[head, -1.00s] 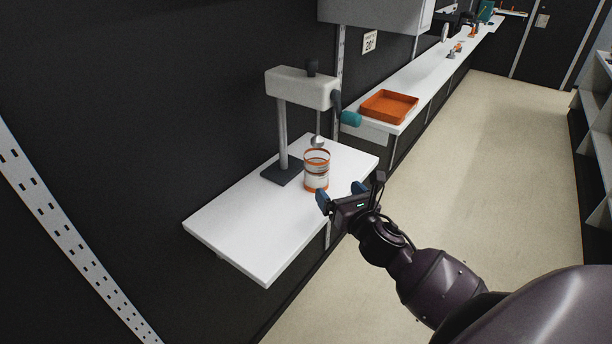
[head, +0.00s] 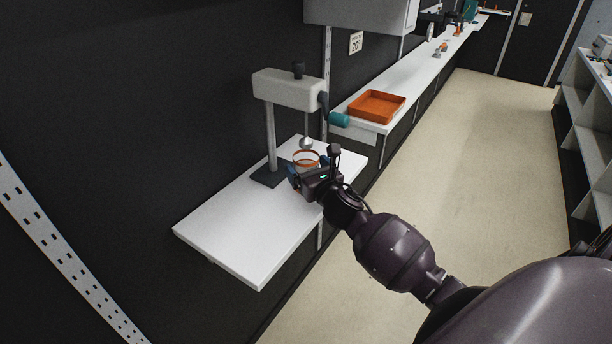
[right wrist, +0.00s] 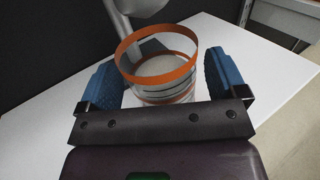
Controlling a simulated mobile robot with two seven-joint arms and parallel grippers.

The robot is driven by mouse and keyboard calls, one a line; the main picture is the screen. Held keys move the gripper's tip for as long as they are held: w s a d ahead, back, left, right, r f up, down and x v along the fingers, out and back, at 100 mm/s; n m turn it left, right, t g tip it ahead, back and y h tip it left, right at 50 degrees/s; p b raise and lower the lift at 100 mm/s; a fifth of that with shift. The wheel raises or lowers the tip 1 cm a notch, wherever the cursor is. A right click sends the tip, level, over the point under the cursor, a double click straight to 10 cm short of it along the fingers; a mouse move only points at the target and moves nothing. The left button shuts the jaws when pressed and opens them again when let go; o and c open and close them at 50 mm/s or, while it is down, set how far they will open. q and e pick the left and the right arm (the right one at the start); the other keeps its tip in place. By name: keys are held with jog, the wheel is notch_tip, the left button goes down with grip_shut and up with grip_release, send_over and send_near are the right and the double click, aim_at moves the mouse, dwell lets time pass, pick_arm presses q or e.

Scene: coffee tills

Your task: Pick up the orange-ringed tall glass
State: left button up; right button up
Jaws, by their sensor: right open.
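The orange-ringed tall glass (head: 306,157) stands upright on the white shelf (head: 240,235), close to the mixer stand. My right gripper (head: 308,174) hides most of its lower part in the head view. In the right wrist view, the glass (right wrist: 158,62) shows its orange rim and orange bands below. My right gripper (right wrist: 162,88) is open, with one blue finger on each side of the glass. A small gap shows at the left finger; contact on the right is hard to tell. My left gripper is not in view.
The mixer stand (head: 270,135), with a grey head and a whisk-like round end (head: 306,142), rises just behind the glass. An orange tray (head: 376,105) sits on the long counter beyond. The near left part of the shelf is bare.

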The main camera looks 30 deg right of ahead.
jog(key=shift+w+d, duration=0.2)
jog(key=shift+w, duration=0.75)
jog(key=c, duration=1.2)
